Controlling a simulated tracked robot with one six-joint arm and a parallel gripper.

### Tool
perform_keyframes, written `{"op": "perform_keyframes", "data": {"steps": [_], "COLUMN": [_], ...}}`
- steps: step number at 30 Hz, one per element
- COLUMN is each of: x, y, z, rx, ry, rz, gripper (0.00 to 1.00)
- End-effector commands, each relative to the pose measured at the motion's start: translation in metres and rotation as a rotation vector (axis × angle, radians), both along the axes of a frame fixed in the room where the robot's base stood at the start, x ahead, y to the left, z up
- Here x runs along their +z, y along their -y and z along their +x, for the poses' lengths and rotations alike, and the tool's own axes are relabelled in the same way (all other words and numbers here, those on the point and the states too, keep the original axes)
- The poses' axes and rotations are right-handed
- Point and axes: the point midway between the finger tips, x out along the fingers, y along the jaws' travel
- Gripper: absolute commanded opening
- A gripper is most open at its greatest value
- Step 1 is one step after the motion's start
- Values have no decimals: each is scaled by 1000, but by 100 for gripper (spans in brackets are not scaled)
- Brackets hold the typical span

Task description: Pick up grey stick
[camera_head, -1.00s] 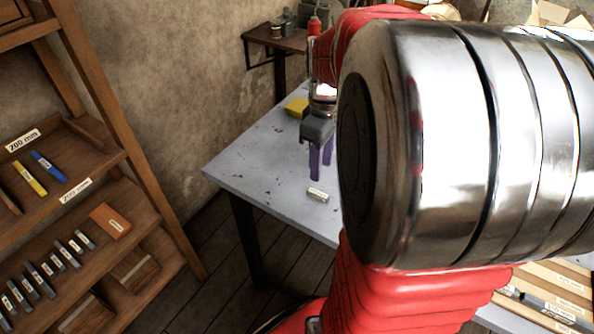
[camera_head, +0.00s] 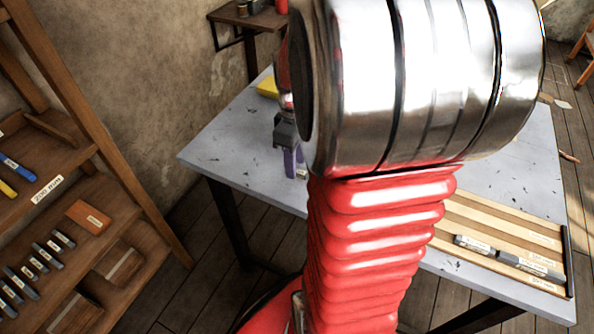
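A short grey stick with a pale label (camera_head: 301,172) is on the grey-blue table (camera_head: 225,148), at my fingertips and partly hidden. My gripper (camera_head: 294,166), with purple fingers pointing down, is low over the table beside or around this stick. A narrow gap seems to show between the fingers, but I cannot tell whether they touch the stick. My own arm hides the area right of the gripper. Other grey sticks lie on the shelf (camera_head: 40,263) and in the wooden tray (camera_head: 497,222).
A yellow object (camera_head: 267,87) lies on the table behind the gripper. The wooden rack (camera_head: 112,112) at left holds blue and yellow sticks and an orange box (camera_head: 88,217). The table's left part is clear.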

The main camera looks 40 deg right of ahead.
Motion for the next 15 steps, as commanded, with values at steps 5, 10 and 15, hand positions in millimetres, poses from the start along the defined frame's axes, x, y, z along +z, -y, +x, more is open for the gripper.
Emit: {"op": "perform_keyframes", "data": {"steps": [5, 10, 15], "x": [-17, -19, -19], "y": [0, 0, 0], "z": [0, 0, 0], "rx": [0, 0, -1], "ry": [0, 0, 0], "rz": [1, -1, 0], "gripper": [36, 36, 36]}}
